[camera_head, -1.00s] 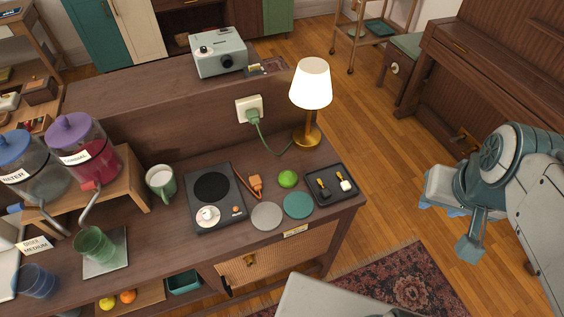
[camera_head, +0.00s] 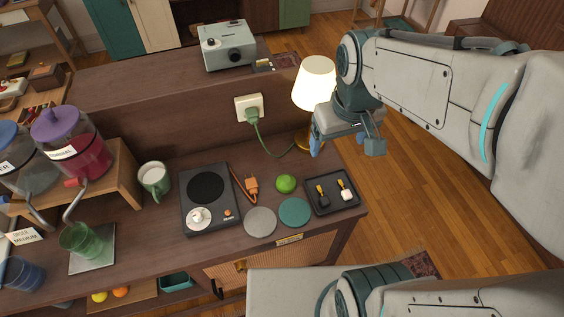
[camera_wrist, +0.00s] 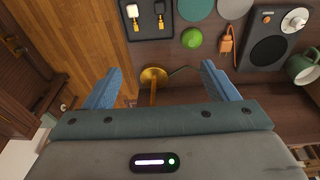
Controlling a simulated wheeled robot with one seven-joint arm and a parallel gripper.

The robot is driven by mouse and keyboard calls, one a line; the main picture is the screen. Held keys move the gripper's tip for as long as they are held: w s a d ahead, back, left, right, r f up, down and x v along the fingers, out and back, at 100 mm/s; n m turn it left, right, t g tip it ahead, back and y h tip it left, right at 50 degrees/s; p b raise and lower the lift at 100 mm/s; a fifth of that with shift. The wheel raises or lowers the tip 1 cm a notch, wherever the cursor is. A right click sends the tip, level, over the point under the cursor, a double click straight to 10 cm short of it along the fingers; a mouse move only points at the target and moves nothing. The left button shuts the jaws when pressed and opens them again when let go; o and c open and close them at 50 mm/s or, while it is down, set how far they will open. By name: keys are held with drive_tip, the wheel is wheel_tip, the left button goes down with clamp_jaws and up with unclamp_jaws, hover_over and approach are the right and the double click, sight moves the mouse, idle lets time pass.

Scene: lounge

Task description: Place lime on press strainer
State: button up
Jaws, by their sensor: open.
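The green lime (camera_head: 286,183) lies on the dark wooden counter, behind the grey and teal round mats. It also shows in the wrist view (camera_wrist: 192,38), beyond the fingertips and right of centre. My gripper (camera_head: 345,146) is open and empty, above and to the right of the lime, near the lamp.
A lamp (camera_head: 314,84) with a brass base stands behind the lime, close to my gripper. A black tray (camera_head: 331,196) with small utensils is at the right edge. An orange plug (camera_head: 251,187) lies left of the lime. A green mug (camera_head: 155,180) and drink dispensers stand left.

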drive_tip(key=w+a+f+n+g+h+b, duration=0.1)
drive_tip(key=w+a+f+n+g+b, duration=0.2)
drive_tip(key=w+a+f+n, duration=0.55)
drive_tip(key=m, duration=0.2)
hover_over(286, 179)
drive_tip(key=f, duration=1.1)
drive_tip(key=shift+w+a+f, duration=0.1)
drive_tip(key=shift+w+a, duration=0.1)
drive_tip(key=shift+w, duration=0.1)
drive_tip(key=shift+s+d+f+p, duration=0.1)
drive_tip(key=shift+s+f+p, duration=0.1)
drive_tip(key=shift+f, duration=1.1)
drive_tip(key=shift+s+d+f+p, duration=0.1)
drive_tip(key=shift+f+p, duration=0.1)
drive_tip(key=shift+f, duration=1.1)
drive_tip(key=c, duration=1.1)
drive_tip(key=shift+a+r, duration=0.1)
drive_tip(key=shift+r, duration=0.05)
drive_tip(key=shift+c, duration=0.2)
